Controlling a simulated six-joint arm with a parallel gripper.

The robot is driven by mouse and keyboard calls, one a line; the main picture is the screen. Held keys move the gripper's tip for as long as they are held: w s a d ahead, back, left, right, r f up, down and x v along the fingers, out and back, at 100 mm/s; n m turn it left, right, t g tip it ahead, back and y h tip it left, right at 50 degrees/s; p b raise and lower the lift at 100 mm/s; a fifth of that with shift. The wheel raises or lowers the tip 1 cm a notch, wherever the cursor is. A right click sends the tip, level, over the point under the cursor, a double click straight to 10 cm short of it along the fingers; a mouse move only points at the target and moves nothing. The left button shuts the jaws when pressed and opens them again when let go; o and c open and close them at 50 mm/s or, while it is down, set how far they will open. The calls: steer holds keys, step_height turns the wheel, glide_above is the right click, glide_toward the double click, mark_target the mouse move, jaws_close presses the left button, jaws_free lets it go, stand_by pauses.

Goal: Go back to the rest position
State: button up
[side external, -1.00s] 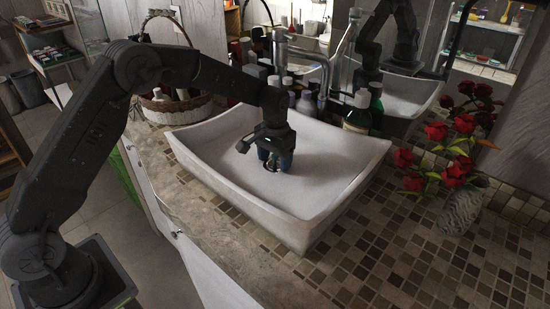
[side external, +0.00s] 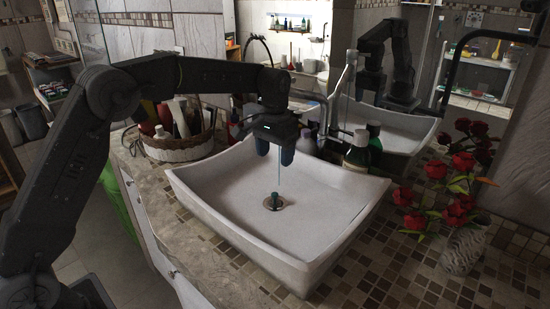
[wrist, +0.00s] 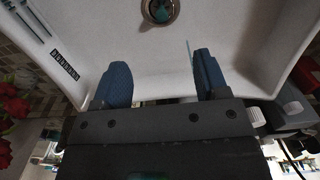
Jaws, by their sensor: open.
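My gripper (side external: 275,154) hangs fingers-down above the white sink basin (side external: 225,195) in the side view. It is open and empty. In the wrist view the blue fingertips of my gripper (wrist: 160,80) are spread well apart with nothing between them. A small dark green stopper-like piece (side external: 274,198) stands at the drain, below the fingers and apart from them. In the wrist view this piece (wrist: 160,10) sits inside the round metal drain ring. A thin pale line shows below the gripper; I cannot tell what it is.
A wicker basket (side external: 180,148) with bottles stands behind the basin at left. The faucet (side external: 345,90) and dark bottles (side external: 374,140) stand behind it. A vase (side external: 464,247) with red roses (side external: 458,190) is at right. The tiled counter (side external: 365,275) in front is clear.

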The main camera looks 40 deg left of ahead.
steer(key=s+r+t, duration=0.1)
steer(key=s+r, duration=0.4)
steer(key=s, duration=0.3)
steer(key=s+r+t, duration=0.2)
steer(key=s+r, duration=0.3)
steer(key=s, duration=0.2)
steer(key=s+f+t, duration=0.1)
steer(key=s+f, duration=0.1)
steer(key=s, duration=0.7)
steer(key=s+f+t, duration=0.1)
steer(key=s+f, duration=0.2)
steer(key=s, duration=0.5)
steer(key=shift+s+d+m+t, duration=0.15)
steer(key=shift+s+m+t, duration=0.15)
steer(key=shift+s, duration=0.05)
